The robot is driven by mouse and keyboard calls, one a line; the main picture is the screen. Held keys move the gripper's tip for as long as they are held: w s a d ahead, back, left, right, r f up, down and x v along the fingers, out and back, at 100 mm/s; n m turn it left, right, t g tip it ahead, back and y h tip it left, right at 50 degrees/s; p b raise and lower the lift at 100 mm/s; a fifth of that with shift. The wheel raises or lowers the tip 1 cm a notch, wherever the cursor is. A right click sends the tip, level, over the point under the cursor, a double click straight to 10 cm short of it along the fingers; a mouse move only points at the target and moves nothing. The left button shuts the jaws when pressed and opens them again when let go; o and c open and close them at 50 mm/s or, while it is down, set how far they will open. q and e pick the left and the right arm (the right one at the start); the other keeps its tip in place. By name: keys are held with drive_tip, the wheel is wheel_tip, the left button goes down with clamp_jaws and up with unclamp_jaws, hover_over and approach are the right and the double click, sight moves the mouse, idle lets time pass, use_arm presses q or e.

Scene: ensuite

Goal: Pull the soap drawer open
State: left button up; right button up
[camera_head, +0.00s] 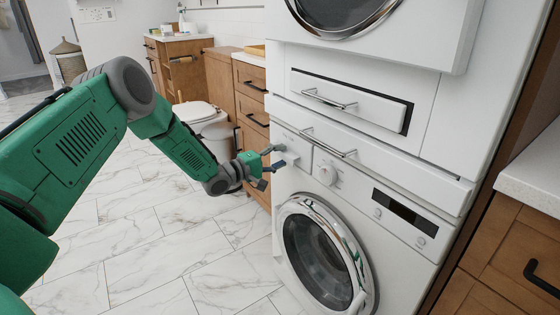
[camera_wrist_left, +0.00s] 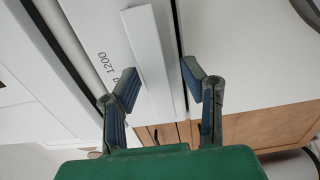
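The white washing machine (camera_head: 400,205) stands at the right in the head view. Its soap drawer (camera_head: 297,148) is at the upper left of its front panel and looks shut. My left gripper (camera_head: 272,161) is at the drawer's left edge. In the left wrist view, the drawer's white raised front bar (camera_wrist_left: 158,65) lies between the two fingers of my left gripper (camera_wrist_left: 157,77), beside printed text reading "1200". The fingers are spread apart. I cannot tell whether either touches the bar. My right gripper is not in view.
The round washer door (camera_head: 318,255) is below the panel, and the dial (camera_head: 327,174) is right of the soap drawer. A wide drawer with a metal handle (camera_head: 330,99) is above. Wooden cabinets (camera_head: 250,95) and a toilet (camera_head: 197,112) stand behind. The marble floor at left is clear.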

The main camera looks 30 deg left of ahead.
use_arm(q)
drive_tip(key=shift+w+d, duration=0.1)
drive_tip(key=shift+w, duration=0.05)
clamp_jaws()
drive_tip(key=shift+f, duration=0.1)
